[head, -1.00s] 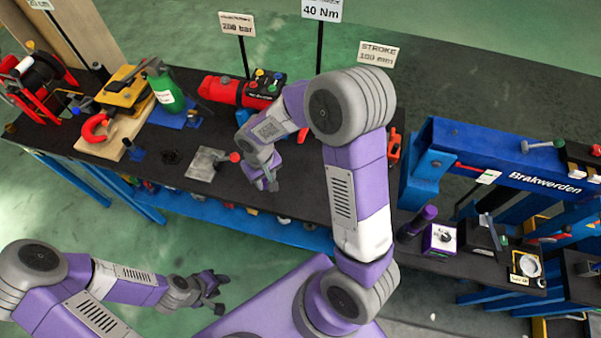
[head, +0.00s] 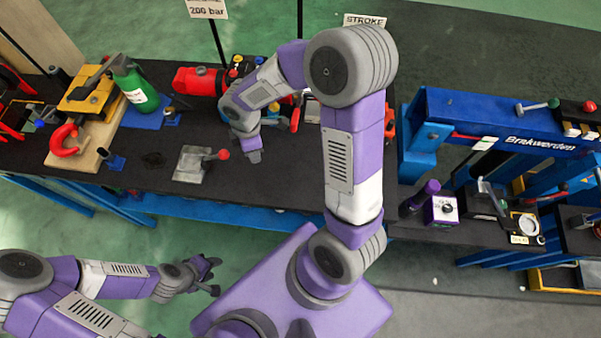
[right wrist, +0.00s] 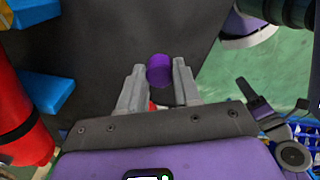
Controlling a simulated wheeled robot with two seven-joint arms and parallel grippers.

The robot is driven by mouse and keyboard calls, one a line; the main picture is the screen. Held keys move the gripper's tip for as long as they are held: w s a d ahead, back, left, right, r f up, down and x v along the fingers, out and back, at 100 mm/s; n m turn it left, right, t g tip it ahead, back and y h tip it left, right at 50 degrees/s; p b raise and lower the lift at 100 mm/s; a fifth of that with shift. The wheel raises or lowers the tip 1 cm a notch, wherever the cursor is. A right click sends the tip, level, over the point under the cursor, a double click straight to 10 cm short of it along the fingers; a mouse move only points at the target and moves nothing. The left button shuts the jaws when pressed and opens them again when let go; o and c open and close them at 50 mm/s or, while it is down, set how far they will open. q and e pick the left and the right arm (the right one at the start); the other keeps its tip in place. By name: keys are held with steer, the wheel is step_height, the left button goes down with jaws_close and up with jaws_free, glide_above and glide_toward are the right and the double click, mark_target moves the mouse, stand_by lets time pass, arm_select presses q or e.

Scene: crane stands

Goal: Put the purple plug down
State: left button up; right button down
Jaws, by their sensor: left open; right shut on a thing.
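The purple plug (right wrist: 159,70) shows in the right wrist view as a round purple piece between the two grey fingertips. My right gripper (right wrist: 157,88) is shut on it, over a dark surface. In the head view my right gripper (head: 253,157) is above the dark bench top (head: 290,172), right of a grey plate with a red-knobbed lever (head: 195,163). The plug cannot be told apart from the hand there. My left gripper (head: 211,276) is open and empty, low in front of the bench, over the green floor.
A purple cylinder (head: 427,191) and a purple-sided box (head: 442,209) stand at the right, by the blue press frame (head: 480,135). Bare bench lies right of the plate.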

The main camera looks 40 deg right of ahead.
steer(key=n, duration=0.2)
steer(key=d+n, duration=0.1)
steer(key=n, duration=0.1)
steer(key=shift+s+r+n+b, duration=0.15)
steer(key=shift+s+n+b, duration=0.05)
steer(key=shift+n+b, duration=0.1)
steer(key=f+n+b, duration=0.1)
steer(key=f+n, duration=0.1)
steer(key=f, duration=0.1)
steer(key=d+f+n+b, duration=0.1)
steer(key=f+n, duration=0.1)
steer(key=f, duration=0.1)
steer(key=s+f+n+b, duration=0.1)
steer(key=f+n+b, duration=0.1)
steer(key=f, duration=0.1)
steer(key=shift+d+f+n, duration=0.2)
steer(key=shift+d+n, duration=0.1)
steer(key=shift+d, duration=0.05)
steer(key=shift+f, duration=0.15)
steer(key=c, duration=0.8)
jaws_free()
